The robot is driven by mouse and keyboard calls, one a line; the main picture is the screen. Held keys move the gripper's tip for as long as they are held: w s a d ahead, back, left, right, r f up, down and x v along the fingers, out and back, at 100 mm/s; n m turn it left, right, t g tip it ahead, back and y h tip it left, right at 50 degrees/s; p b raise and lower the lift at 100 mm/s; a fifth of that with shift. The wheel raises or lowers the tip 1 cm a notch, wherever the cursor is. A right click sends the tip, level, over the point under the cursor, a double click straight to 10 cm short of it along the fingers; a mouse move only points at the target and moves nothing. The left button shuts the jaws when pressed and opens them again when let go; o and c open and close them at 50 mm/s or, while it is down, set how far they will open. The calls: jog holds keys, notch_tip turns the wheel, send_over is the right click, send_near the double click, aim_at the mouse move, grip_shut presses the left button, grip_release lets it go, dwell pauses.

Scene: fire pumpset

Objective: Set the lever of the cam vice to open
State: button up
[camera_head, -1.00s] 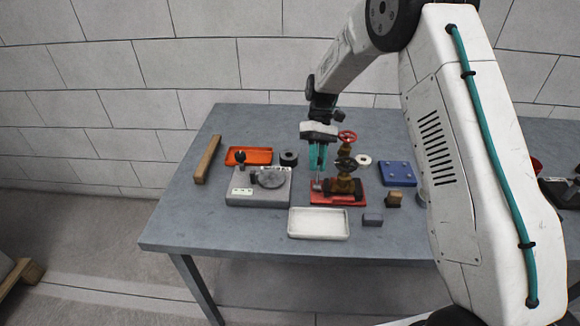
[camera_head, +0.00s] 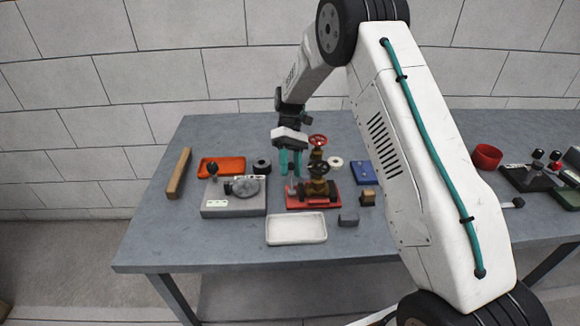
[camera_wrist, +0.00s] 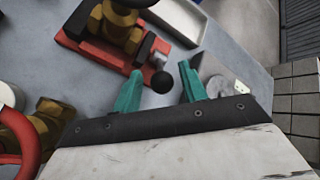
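A red base (camera_head: 298,203) with brass valve parts on it stands mid-table and appears to be the cam vice; its red body (camera_wrist: 97,52) also shows in the wrist view. A short lever with a black ball knob (camera_wrist: 161,83) sticks out at its end in the wrist view. My gripper (camera_head: 291,178) hangs over the left end of this base, pointing down. In the wrist view my gripper's teal fingers (camera_wrist: 160,72) are apart, with the knob in line with the gap. I cannot tell whether the knob lies between the fingers or beneath them.
A grey fixture (camera_head: 225,206) with a disc and black knob stands left. A white tray (camera_head: 296,229) lies in front, an orange tray (camera_head: 221,166) behind left. A grey block (camera_head: 348,219), wooden block (camera_head: 367,198) and blue plate (camera_head: 362,172) are right. Red handwheel (camera_head: 317,140) rises close behind the gripper.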

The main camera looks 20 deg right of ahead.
jog(key=shift+a, duration=0.1)
jog(key=v, duration=0.8)
dwell(0.3)
